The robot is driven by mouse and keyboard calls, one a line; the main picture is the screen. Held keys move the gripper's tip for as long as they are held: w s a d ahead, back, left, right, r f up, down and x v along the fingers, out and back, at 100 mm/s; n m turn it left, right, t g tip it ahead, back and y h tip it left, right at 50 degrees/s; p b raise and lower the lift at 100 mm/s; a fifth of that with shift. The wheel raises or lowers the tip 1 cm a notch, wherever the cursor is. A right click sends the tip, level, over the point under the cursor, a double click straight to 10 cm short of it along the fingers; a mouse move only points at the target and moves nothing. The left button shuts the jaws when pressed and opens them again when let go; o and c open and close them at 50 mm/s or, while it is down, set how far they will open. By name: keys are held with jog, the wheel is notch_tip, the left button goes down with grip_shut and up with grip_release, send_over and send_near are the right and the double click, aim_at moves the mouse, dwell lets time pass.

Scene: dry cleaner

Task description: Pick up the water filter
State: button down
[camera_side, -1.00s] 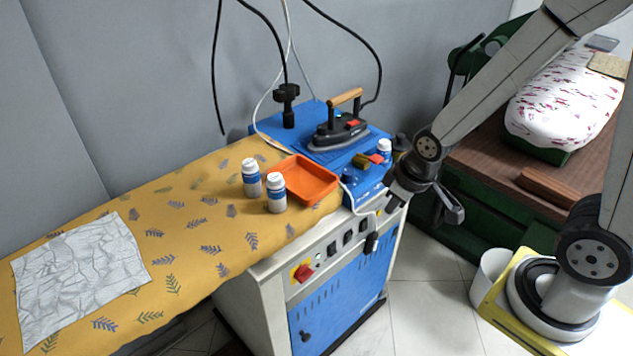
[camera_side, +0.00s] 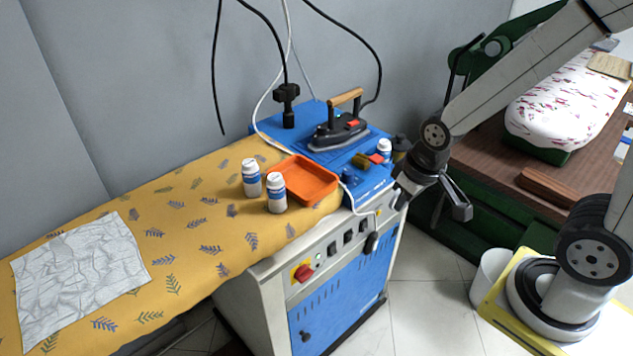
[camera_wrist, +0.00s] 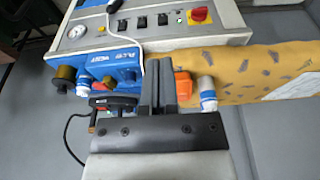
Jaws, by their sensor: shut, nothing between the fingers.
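Several white bottle-shaped containers with blue bands look alike; I cannot tell for certain which is the water filter. One (camera_side: 251,178) and another (camera_side: 276,193) stand upright beside the orange tray on the yellow board. A third (camera_side: 384,150) stands on the blue unit near the iron. In the wrist view one container shows right of my fingers (camera_wrist: 207,92) and one left of them (camera_wrist: 84,82). My gripper (camera_side: 400,194) is shut and empty, in front of the blue unit's right end. In the wrist view its fingers (camera_wrist: 158,58) are together, touching no container.
The orange tray (camera_side: 306,184) sits on the patterned board (camera_side: 190,205). An iron (camera_side: 339,132) rests on the blue unit, with cables hanging above. The cabinet's switch panel (camera_side: 334,248) lies below. A crumpled grey cloth (camera_side: 78,272) lies at left. Open floor shows at lower right.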

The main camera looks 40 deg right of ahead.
jog(key=shift+c, duration=1.4)
grip_release()
jog(key=shift+r, duration=0.1)
